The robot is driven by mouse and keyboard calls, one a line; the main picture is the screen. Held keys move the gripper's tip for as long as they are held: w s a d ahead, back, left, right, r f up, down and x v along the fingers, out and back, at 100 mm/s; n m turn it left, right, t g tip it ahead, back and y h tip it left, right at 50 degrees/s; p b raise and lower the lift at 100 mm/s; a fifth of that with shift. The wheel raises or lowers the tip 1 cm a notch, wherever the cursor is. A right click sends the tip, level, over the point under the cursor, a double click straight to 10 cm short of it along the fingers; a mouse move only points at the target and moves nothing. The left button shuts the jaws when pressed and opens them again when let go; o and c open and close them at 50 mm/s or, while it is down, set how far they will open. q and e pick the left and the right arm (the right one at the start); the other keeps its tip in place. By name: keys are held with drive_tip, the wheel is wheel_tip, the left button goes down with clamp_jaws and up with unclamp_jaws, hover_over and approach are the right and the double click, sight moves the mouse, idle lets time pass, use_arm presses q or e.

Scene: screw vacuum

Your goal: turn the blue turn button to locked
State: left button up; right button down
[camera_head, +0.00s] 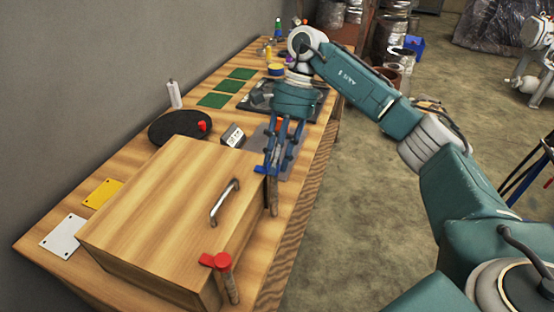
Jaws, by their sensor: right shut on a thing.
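A wooden box (165,195) with a metal handle (225,202) on its lid stands on the workbench. The blue turn button (261,169) sits on a wooden post (273,197) at the box's far right corner. My right gripper (274,168) points down and is shut on the blue turn button, hiding much of it. A blue part sticks out to the left, by the lid's edge; its exact angle is hard to tell. A red turn button (217,261) sits on another post at the near corner, its arm pointing left towards the lid. My left gripper is not in view.
Behind the box are a black round disc (180,127) with a red piece, a small white device (232,136), a white cylinder (174,94) and green plates (228,87). Yellow (103,193) and white (63,236) plates lie at left.

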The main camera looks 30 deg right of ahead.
drive_tip(key=shift+w+a+r, duration=0.2)
drive_tip(key=shift+r, duration=0.05)
drive_tip(key=c, duration=1.5)
unclamp_jaws()
drive_tip(key=shift+o, duration=0.2)
drive_tip(key=shift+a+f, duration=0.1)
drive_tip(key=shift+a, duration=0.05)
drive_tip(key=v, duration=1.2)
drive_tip(key=shift+s, duration=0.1)
